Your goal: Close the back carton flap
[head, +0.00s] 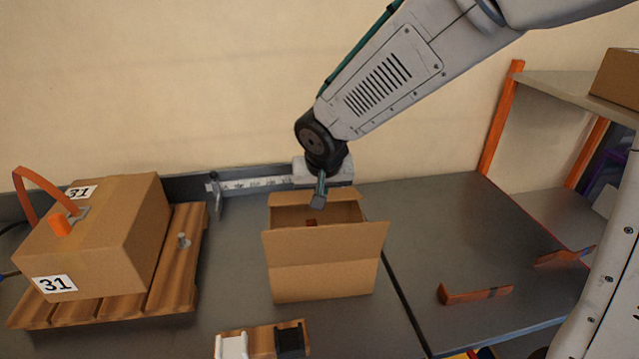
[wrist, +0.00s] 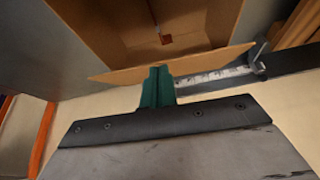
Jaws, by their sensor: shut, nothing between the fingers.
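The brown carton (head: 320,284) stands open in the middle of the dark table. Its back flap (head: 288,198) is up along the far edge, and it shows in the wrist view (wrist: 205,62) as a tan strip across the carton's mouth. My gripper (head: 318,200) is shut and empty at the middle of the back flap. In the wrist view its green fingers (wrist: 157,75) overlap the flap's edge; I cannot tell whether they touch it. The front flap (head: 325,245) stands up on the near side. A small reddish thing (head: 311,222) is inside the carton.
A closed box marked 31 (head: 105,235) sits on a wooden pallet (head: 180,262) at left. A ruled rail (head: 255,184) runs along the wall behind the carton. An orange bracket (head: 475,294) lies at right. A small wooden holder (head: 262,342) stands in front. The table right of the carton is mostly clear.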

